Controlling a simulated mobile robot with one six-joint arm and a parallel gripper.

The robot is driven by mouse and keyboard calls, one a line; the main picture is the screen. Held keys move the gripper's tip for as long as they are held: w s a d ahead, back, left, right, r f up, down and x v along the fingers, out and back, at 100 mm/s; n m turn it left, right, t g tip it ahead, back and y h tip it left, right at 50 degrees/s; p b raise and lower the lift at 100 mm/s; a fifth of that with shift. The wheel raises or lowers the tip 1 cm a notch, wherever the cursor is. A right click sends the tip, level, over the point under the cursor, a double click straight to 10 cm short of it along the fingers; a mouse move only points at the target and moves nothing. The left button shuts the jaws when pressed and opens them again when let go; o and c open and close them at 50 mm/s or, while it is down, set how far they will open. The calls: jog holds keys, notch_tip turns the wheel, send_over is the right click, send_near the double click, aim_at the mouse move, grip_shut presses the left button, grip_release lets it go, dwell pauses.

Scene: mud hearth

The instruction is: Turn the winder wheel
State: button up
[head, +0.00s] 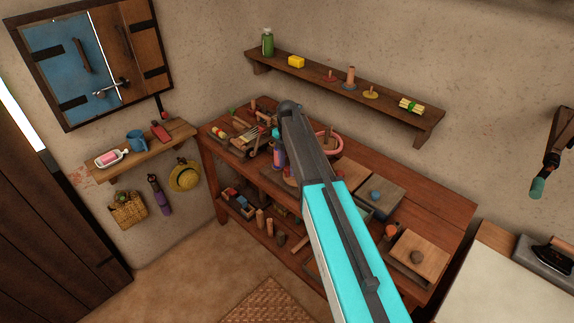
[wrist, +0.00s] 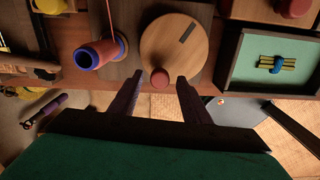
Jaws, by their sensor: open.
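The winder wheel (wrist: 174,38) shows in the wrist view as a round, pale wooden disc with a dark bar near its rim, on a dark base. A red knob (wrist: 160,78) stands at the wheel's near edge. My gripper (wrist: 160,79) is open, with one dark finger on each side of the knob. Gaps show between the knob and the fingers; I cannot tell whether their depth matches. A spool (wrist: 103,52) with blue rims and orange-red winding lies just left of the wheel. In the head view my arm hides the wheel and my gripper.
The wooden workbench (head: 445,205) carries many small items. A green-lined tray (wrist: 245,70) with a blue-banded bundle (wrist: 277,65) is right of the wheel. A wall shelf (head: 330,80) runs above the bench. The floor (head: 190,285) in front is mostly clear, with a woven mat (head: 270,303).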

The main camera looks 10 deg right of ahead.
jog(key=c, duration=1)
jog(key=shift+c, duration=0.2)
jog(key=shift+w+a+m, duration=0.1)
jog(key=shift+w+m, duration=0.05)
jog(key=shift+m, duration=0.15)
